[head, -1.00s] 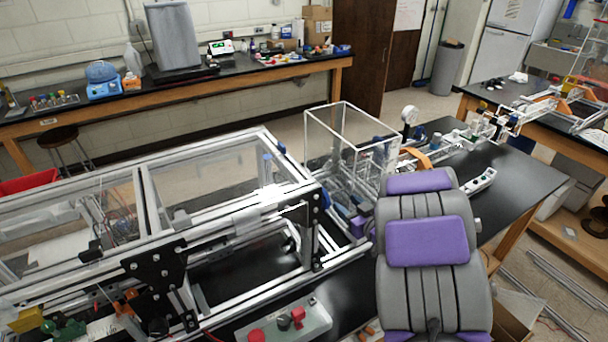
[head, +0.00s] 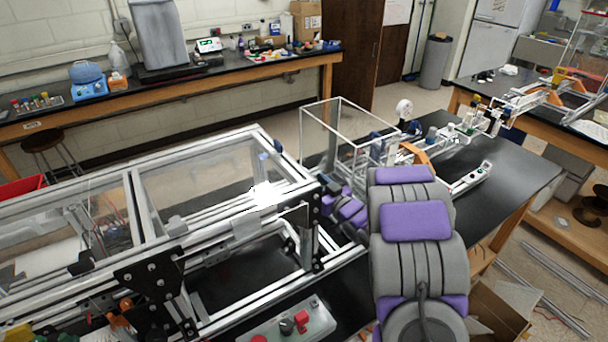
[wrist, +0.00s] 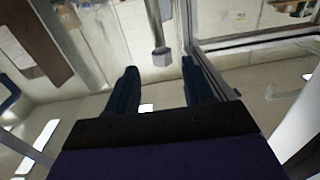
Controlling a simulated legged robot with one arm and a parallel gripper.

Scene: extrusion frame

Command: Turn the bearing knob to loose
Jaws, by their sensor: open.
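My gripper (wrist: 160,75) shows in the wrist view with its two dark fingers apart and nothing held between them. A grey rod with a faceted, knob-like end (wrist: 162,57) lies just ahead of the gap between the fingertips. I cannot tell for sure whether this is the bearing knob, nor which way it is turned. In the head view my purple and grey arm reaches to the right end of the aluminium extrusion frame (head: 225,222). My fingertips are not clearly visible there.
A clear box with a white frame (head: 335,100) stands behind my arm. A control box with a red and a black knob (head: 280,326) sits at the front of the black table. Frame bars (wrist: 245,40) run close to the right finger in the wrist view.

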